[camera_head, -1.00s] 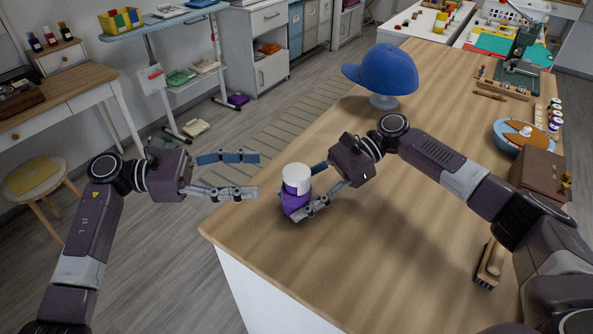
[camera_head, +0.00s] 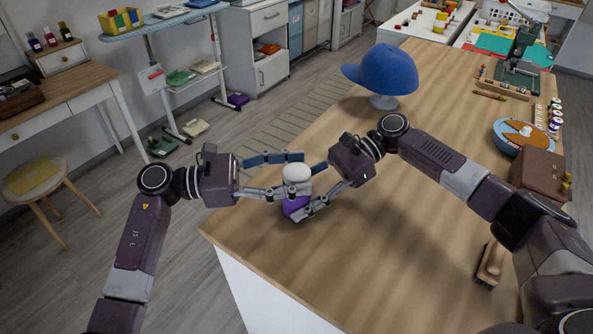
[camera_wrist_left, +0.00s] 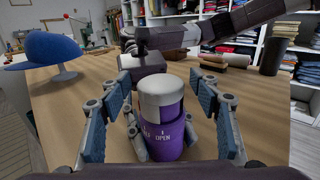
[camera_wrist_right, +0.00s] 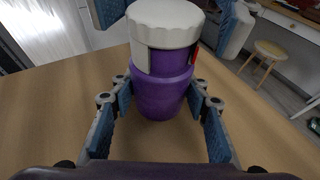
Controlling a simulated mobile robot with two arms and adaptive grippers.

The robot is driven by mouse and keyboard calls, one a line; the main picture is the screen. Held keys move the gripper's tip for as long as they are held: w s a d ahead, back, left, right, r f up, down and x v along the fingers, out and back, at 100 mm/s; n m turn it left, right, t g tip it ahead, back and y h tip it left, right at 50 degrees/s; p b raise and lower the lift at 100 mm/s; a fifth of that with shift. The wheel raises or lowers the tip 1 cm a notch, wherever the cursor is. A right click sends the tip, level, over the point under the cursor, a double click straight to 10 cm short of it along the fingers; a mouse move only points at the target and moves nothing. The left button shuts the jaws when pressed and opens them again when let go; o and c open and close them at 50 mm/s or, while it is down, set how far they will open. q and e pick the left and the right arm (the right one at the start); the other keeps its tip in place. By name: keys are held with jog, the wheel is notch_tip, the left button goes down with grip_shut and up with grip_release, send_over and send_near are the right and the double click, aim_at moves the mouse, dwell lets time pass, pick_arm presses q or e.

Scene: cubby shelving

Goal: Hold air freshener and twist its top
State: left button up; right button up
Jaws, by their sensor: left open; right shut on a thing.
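The air freshener has a purple body (camera_wrist_right: 163,92) and a white ribbed top (camera_wrist_right: 165,22). It stands upright near the near-left corner of the wooden table. My right gripper (camera_head: 301,208) is shut on the purple body, low down. My left gripper (camera_head: 290,172) is open, with its fingers on either side of the white top. In the left wrist view the white top (camera_wrist_left: 160,92) sits between the spread fingers, with gaps on both sides. The fingers partly hide the air freshener in the head view.
A blue cap on a stand (camera_head: 386,75) is further back on the table (camera_head: 400,240). A brush (camera_head: 490,262) and a brown box (camera_head: 538,178) lie to the right. A stool (camera_head: 42,176) stands on the floor at left.

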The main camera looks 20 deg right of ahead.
pick_arm(q)
jog(key=shift+d, duration=0.25)
jog(key=c, duration=1.2)
jog(key=shift+f+n+t, duration=0.15)
jog(key=shift+n+t, duration=0.25)
jog(key=shift+t, duration=0.3)
jog(key=n+t, duration=0.3)
jog(key=t, duration=0.2)
jog(key=shift+n+t, duration=0.4)
jog(key=shift+s+d+n+t+y, duration=0.1)
jog(key=shift+n+t+y, duration=0.5)
jog(key=shift+n+t, duration=0.55)
jog(key=shift+s+n+t+y, duration=0.1)
jog(key=shift+n+t+y, duration=0.6)
jog(key=shift+t, duration=0.75)
pick_arm(e)
jog(key=shift+s+a, duration=0.1)
jog(key=shift+a, duration=0.05)
pick_arm(q)
jog(key=shift+w+n+t, duration=0.1)
jog(key=shift+n+t, duration=0.25)
jog(key=shift+t, duration=0.25)
